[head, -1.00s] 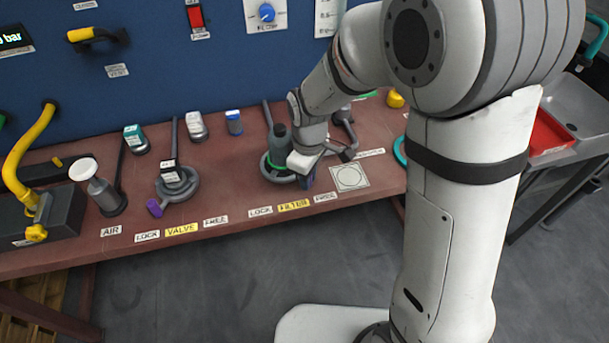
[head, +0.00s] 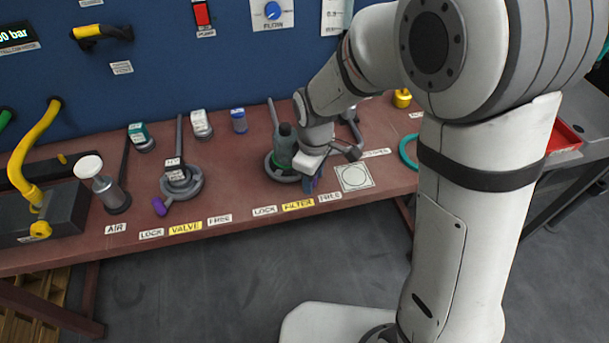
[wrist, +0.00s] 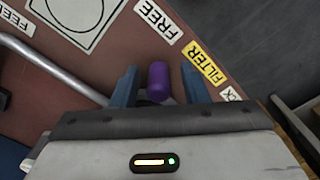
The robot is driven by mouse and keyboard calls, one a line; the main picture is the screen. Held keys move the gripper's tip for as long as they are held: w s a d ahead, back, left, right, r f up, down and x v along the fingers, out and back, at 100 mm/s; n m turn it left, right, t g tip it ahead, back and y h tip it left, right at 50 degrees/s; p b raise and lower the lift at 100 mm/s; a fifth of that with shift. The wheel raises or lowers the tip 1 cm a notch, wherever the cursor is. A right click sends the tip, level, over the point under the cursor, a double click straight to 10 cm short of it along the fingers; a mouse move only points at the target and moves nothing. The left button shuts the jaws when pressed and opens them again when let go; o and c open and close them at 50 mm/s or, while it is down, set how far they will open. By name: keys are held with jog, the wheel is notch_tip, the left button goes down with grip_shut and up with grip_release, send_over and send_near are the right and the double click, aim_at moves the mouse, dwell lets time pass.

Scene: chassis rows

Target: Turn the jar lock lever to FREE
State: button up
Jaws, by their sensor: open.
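The dark green filter jar (head: 283,150) stands upright in a grey ring base on the bench. The FILTER label (head: 299,204) is in front of it, with LOCK (head: 264,210) on its left and FREE (head: 330,197) on its right. My gripper (head: 312,185) is low beside the jar's front right and hides part of the ring. In the wrist view, the lever's purple end (wrist: 158,82) lies between my two open blue fingers (wrist: 160,70), with a gap to the right finger. Contact with the left finger is unclear.
A second lever with a purple end (head: 159,206) sits at the VALVE label (head: 185,228) to the left. A square white plate with a circle (head: 354,177) lies just right of my gripper. A teal ring (head: 409,152) lies farther right. The bench front edge is clear.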

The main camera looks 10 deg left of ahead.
jog(key=shift+r, duration=0.1)
notch_tip(320, 180, up, 8)
jog(key=shift+f+p, duration=0.2)
jog(key=shift+p, duration=0.1)
dwell(0.4)
jog(key=shift+d+r, duration=0.25)
jog(key=s+d+r+m+t+p, duration=0.1)
jog(key=s+d+r+m, duration=0.3)
jog(key=d, duration=0.5)
jog(key=s+d+r+m+t+p, duration=0.1)
jog(key=s+d+r+m, duration=0.4)
jog(key=d+m, duration=0.5)
jog(key=s+p, duration=0.1)
jog(key=s, duration=0.1)
jog(key=shift+s+r+t+p, duration=0.2)
jog(key=shift+s+t+p, duration=0.1)
jog(key=shift+s+p, duration=0.1)
jog(key=shift+c, duration=0.5)
